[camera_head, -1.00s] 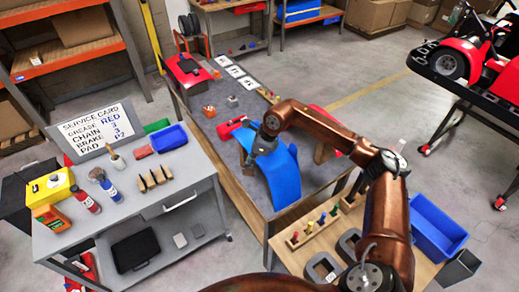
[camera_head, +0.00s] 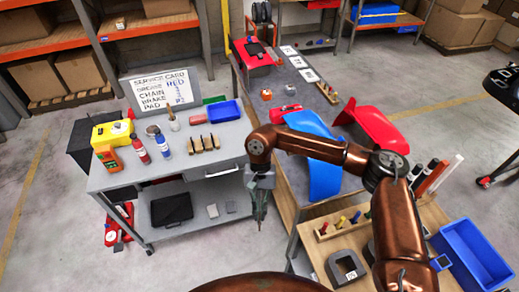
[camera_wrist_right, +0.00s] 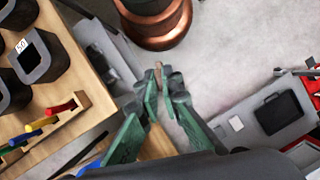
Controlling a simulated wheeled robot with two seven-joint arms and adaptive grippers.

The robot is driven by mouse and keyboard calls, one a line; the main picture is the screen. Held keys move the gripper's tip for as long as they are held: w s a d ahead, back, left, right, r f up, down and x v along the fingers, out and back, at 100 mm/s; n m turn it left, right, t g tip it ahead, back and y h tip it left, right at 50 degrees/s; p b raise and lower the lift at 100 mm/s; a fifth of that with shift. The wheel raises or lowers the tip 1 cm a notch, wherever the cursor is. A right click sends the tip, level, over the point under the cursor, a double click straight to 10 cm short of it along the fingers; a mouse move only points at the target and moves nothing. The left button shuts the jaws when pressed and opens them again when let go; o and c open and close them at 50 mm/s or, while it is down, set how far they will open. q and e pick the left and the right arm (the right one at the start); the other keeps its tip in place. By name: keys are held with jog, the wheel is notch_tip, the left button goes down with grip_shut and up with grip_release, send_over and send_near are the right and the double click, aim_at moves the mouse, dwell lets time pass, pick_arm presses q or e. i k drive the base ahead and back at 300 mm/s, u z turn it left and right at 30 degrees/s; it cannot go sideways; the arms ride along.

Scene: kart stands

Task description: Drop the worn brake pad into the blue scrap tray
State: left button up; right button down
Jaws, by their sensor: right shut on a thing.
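My right gripper (camera_head: 259,207) hangs over the gap between the grey cart and the workbench, fingers pointing down. In the right wrist view its green fingers (camera_wrist_right: 158,82) are shut on a small brown piece, seemingly the worn brake pad (camera_wrist_right: 158,66); it is mostly hidden between the fingertips. A small blue tray (camera_head: 224,111) stands on the cart's top, up and left of the gripper. A larger blue bin (camera_head: 470,254) is at the lower right. I cannot tell by label which is the scrap tray. My left gripper is not in view.
The cart (camera_head: 232,136) also holds bottles, a yellow box (camera_head: 112,132), a row of brown blocks (camera_head: 204,144) and a service card (camera_head: 160,90). A black case (camera_head: 171,209) lies on its lower shelf. A blue curved panel (camera_head: 325,172) lies on the bench.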

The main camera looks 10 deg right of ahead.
aim_at(226, 115)
jog(key=z, duration=1.85)
jog(key=k, duration=0.6)
jog(key=u, duration=2.3)
jog(key=i, duration=1.2)
